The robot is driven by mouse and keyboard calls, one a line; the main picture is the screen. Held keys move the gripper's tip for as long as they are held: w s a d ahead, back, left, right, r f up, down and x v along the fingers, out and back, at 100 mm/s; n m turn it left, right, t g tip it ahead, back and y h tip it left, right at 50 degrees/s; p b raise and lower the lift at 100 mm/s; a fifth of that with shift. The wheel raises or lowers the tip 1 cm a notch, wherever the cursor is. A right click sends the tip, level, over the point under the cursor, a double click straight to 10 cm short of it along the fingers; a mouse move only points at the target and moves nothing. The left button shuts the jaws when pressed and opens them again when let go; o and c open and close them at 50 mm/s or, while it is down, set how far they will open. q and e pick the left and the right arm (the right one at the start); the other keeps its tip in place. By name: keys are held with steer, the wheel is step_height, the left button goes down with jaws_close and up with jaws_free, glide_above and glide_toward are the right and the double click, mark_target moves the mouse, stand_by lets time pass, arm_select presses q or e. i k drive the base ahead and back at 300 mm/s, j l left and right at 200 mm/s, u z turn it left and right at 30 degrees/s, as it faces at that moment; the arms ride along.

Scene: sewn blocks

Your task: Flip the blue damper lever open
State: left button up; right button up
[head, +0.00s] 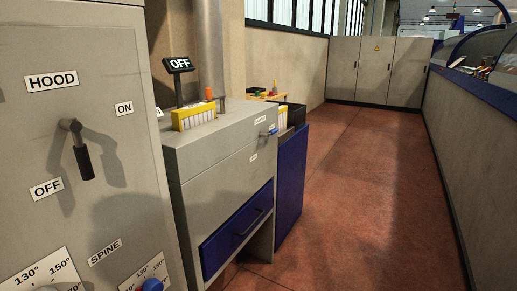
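A small blue lever (269,132) sticks out from the upper front of a grey cabinet (222,163), near small white labels too small to read. It lies roughly level; I cannot tell from here whether it is open or closed. Neither of my grippers shows in the head view, and nothing is seen touching the lever.
A grey panel (110,205) at the left has a HOOD lever (84,160) with its black handle hanging down. A blue drawer (236,232) with a handle sits low in the cabinet. A blue bin (291,185) stands beside it. The reddish floor (365,210) is clear.

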mark_target(271, 133)
steer(key=i+l, duration=0.3)
steer(key=i+l+z, duration=0.1)
steer(key=i+l, duration=0.2)
steer(key=i, duration=0.25)
steer(key=i+l, duration=0.3)
steer(key=i, duration=0.15)
steer(key=i+l+z, duration=0.1)
steer(key=i+l, duration=0.15)
steer(key=i, duration=0.15)
steer(key=i+l, duration=0.25)
steer(key=i, duration=0.2)
steer(key=l+z, duration=0.05)
